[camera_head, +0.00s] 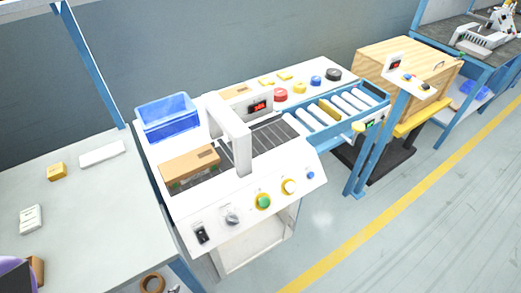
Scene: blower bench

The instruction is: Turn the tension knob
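The white machine (183,205) stands in the middle. Its sloped front panel carries a grey round knob (232,218), beside a black rocker switch (200,235). On the rear ledge are red (280,95), yellow (300,87), blue (316,81) and black (333,74) round controls. Labels are too small to read, so I cannot tell which is the tension knob. Neither gripper shows.
A cardboard box (189,165) lies on the machine bed before a white arch (239,150). A blue bin (167,117) sits behind it. A roller conveyor (375,105) leads right. The left table (90,215) holds small boxes and a purple-black object (14,274).

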